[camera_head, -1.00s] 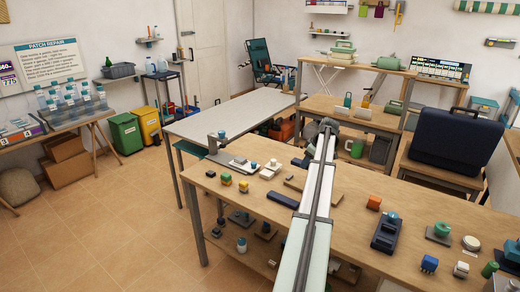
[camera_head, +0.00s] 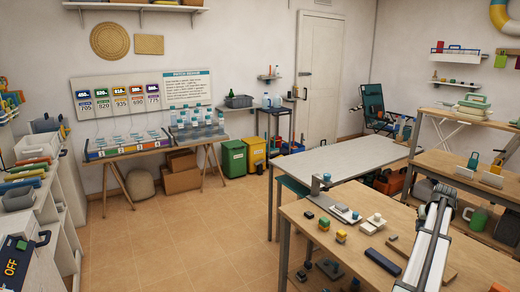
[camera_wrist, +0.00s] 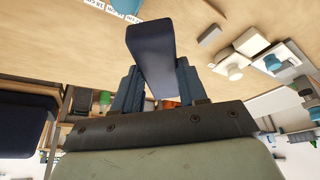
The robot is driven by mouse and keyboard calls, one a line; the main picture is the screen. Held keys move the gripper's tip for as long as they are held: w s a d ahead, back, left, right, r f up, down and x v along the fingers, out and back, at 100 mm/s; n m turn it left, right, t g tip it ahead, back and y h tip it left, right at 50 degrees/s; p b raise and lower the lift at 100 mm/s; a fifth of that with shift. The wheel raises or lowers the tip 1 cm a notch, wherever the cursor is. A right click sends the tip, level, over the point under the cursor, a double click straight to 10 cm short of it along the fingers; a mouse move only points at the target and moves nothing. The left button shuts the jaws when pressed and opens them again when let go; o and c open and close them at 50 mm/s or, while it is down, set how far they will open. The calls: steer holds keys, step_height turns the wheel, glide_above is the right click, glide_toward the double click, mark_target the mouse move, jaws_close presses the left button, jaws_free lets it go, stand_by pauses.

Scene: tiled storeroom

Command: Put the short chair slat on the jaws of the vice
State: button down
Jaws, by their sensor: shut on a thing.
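My gripper (camera_wrist: 158,90) is shut on a dark blue slat (camera_wrist: 152,50) in the wrist view. The slat juts out beyond the two blue-grey fingers, and its part between them is partly hidden. In the head view my arm reaches over the bench and its far end shows, but the fingers and the held slat cannot be made out. Another dark blue bar (camera_head: 383,262) lies on the bench near its front edge. I cannot pick out the vice with certainty.
A pale table (camera_head: 345,160) stands behind. Tiled floor (camera_head: 180,240) is open at left. Shelves with a green jug (camera_head: 478,218) stand at right.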

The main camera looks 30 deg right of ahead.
steer(key=shift+s+a+f+m, duration=0.15)
steer(key=shift+s+a+m, duration=0.1)
steer(key=shift+a+m, duration=0.25)
steer(key=shift+s+a+f+m, duration=0.15)
steer(key=shift+s+a+m, duration=0.15)
steer(key=shift+a, duration=0.3)
steer(key=w+a+f+n, duration=0.1)
steer(key=w+a+n, duration=0.1)
steer(key=w+a, duration=0.95)
steer(key=w+a+f+n+y, duration=0.1)
steer(key=w+a, duration=0.7)
steer(key=a, duration=0.6)
steer(key=w+a+f+n, duration=0.2)
steer(key=w+a, duration=0.7)
steer(key=a, duration=0.4)
steer(key=w+a+n+y, duration=0.1)
steer(key=w+a+n, duration=0.1)
steer(key=a, duration=1.1)
steer(key=w+a+n+t, duration=0.1)
steer(key=w+a, duration=0.4)
steer(key=a, duration=0.9)
steer(key=w+a+f+n+y, duration=0.1)
steer(key=w+a+n, duration=0.2)
steer(key=a, duration=1.1)
steer(key=shift+w+a+n+t+y, duration=0.15)
steer(key=shift+n+t+y, duration=0.15)
steer(key=shift+n+t, duration=0.15)
